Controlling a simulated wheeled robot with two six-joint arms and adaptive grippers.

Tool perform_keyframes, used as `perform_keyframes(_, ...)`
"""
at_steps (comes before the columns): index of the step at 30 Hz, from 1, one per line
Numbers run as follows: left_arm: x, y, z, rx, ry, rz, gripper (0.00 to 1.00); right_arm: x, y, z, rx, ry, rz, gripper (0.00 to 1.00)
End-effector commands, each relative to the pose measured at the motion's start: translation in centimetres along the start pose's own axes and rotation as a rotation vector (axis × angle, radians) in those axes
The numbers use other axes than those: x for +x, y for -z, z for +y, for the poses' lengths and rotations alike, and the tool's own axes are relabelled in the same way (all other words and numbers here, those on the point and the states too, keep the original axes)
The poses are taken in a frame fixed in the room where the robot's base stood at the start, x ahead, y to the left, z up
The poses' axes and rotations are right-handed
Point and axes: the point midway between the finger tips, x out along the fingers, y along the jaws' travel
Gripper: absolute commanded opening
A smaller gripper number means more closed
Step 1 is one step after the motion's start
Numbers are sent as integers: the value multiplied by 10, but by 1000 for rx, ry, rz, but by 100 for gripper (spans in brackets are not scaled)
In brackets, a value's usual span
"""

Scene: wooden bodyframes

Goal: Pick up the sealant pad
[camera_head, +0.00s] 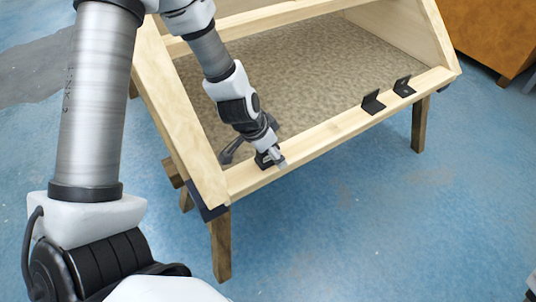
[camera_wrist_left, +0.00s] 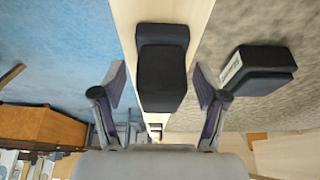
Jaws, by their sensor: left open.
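A black L-shaped piece (camera_wrist_left: 161,68), which may be the sealant pad, sits on the pale wooden front rail (camera_wrist_left: 205,14). In the wrist view it lies between the two fingers of my left gripper (camera_wrist_left: 160,88), with gaps on both sides. My left gripper (camera_head: 256,155) is open and low over the left part of the rail, and the black piece (camera_head: 264,160) partly shows there. A second dark piece with a white label (camera_wrist_left: 258,70) is right of the fingers, over the speckled panel; I cannot tell which is the sealant pad. My right gripper is not in view.
Two more black brackets (camera_head: 372,102) and (camera_head: 403,86) stand farther right on the rail. The wooden frame (camera_head: 180,110) has raised sides around a speckled panel (camera_head: 310,75). A brown wooden box (camera_head: 492,35) stands at upper right. Blue floor in front is clear.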

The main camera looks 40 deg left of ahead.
Motion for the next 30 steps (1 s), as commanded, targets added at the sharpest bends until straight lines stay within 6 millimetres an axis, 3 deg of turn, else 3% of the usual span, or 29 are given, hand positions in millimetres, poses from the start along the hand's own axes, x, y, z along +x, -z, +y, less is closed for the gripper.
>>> perform_keyframes(3,-2,1,0,0,0,0,73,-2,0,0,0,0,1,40)
perform_keyframes(4,-2,0,0,0,0,0,66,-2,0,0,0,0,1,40)
perform_keyframes(9,-2,0,0,0,0,0,6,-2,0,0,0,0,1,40)
perform_keyframes(11,-2,0,0,0,0,0,6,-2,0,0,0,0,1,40)
perform_keyframes(12,-2,0,0,0,0,0,0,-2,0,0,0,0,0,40)
perform_keyframes(20,-4,1,0,0,0,0,0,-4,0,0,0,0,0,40)
perform_keyframes(30,-41,17,0,0,1,1,0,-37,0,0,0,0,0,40)
